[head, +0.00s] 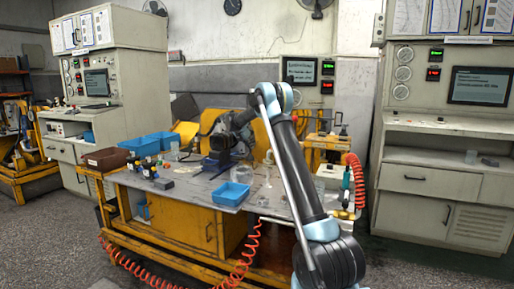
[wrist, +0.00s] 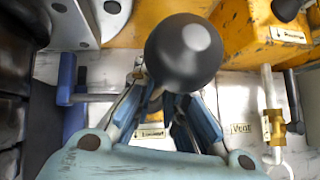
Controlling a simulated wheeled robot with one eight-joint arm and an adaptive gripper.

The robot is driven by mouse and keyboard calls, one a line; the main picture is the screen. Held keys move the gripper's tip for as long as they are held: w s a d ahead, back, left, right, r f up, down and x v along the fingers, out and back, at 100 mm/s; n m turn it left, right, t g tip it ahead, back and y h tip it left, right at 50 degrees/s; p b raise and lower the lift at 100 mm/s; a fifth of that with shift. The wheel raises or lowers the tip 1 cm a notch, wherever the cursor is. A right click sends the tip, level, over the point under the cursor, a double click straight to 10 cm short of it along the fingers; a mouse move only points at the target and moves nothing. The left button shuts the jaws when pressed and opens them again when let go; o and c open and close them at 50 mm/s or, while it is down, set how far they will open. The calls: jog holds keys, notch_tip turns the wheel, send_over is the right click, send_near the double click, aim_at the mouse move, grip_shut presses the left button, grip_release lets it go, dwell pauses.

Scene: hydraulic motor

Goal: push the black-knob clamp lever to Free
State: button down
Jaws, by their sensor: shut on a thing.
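The black-knob clamp lever (wrist: 184,52) shows in the wrist view as a large round black ball, close to the camera and above centre. My gripper (wrist: 168,98) has its blue-padded fingers together just below the knob, shut on the lever. The knob hides the fingertips and most of the lever's shaft, so the exact contact cannot be seen. A small label plate (wrist: 150,132) shows between the fingers, too small to read surely. In the head view my arm reaches over the workbench and hides the gripper and the lever.
In the wrist view a blue handle (wrist: 68,80) stands at left, a brass valve (wrist: 274,126) by a "Vent" label at right, and a yellow block (wrist: 262,30) at upper right. The workbench (head: 190,188) holds blue bins (head: 231,193) and a motor (head: 222,148).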

jog(key=shift+w+d+r, duration=0.1)
jog(key=shift+w, duration=0.1)
jog(key=c, duration=1.6)
grip_release()
jog(key=shift+w, duration=0.1)
jog(key=shift+c, duration=0.2)
jog(key=v, duration=1.2)
jog(key=shift+f, duration=0.25)
